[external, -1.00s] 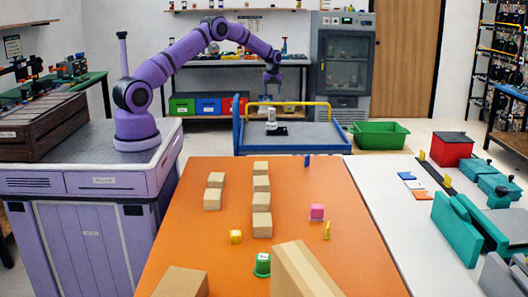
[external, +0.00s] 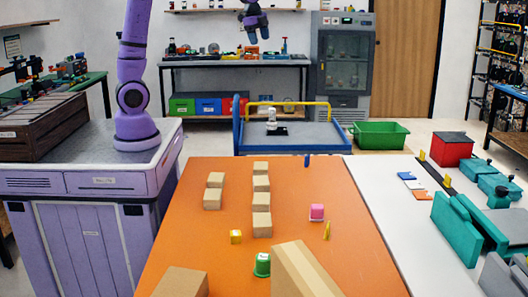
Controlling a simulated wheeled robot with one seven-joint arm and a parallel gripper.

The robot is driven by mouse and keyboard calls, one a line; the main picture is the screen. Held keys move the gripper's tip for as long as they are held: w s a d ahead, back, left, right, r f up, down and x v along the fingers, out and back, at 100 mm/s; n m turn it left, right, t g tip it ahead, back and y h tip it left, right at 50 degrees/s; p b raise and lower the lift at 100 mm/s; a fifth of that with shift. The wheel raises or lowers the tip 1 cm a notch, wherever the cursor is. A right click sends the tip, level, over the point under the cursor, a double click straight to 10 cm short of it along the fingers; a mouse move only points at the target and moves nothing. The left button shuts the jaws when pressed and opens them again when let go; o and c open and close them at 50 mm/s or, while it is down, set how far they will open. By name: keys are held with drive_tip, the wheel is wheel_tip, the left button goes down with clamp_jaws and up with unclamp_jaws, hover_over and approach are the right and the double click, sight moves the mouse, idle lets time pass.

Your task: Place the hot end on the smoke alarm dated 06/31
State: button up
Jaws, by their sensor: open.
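My gripper (external: 256,24) is high at the top centre of the external view, in front of the back wall shelf. Its fingers point down and are apart, with nothing visible between them. Below it, a small white upright object (external: 272,117) stands on a black base (external: 276,131) on the blue-grey cart. The gripper is well clear of it. I cannot tell which object is the hot end or which is a smoke alarm; no 06/31 date is legible at this size.
The cart (external: 320,139) has a yellow rail. A green bin (external: 380,135) stands right of the cart.

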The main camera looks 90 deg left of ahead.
drive_tip(key=s+d+r+n+t, duration=0.1)
drive_tip(key=s+d+r+n, duration=0.25)
drive_tip(key=s+d, duration=1)
drive_tip(key=s+d+f+n, duration=0.2)
drive_tip(key=s+d, duration=0.1)
drive_tip(key=s, duration=0.4)
drive_tip(key=s+d+f+n+t+h, duration=0.1)
drive_tip(key=s+d+f+n, duration=0.2)
drive_tip(key=s, duration=0.5)
drive_tip(key=shift+f+t, duration=0.3)
drive_tip(key=shift+f, duration=0.05)
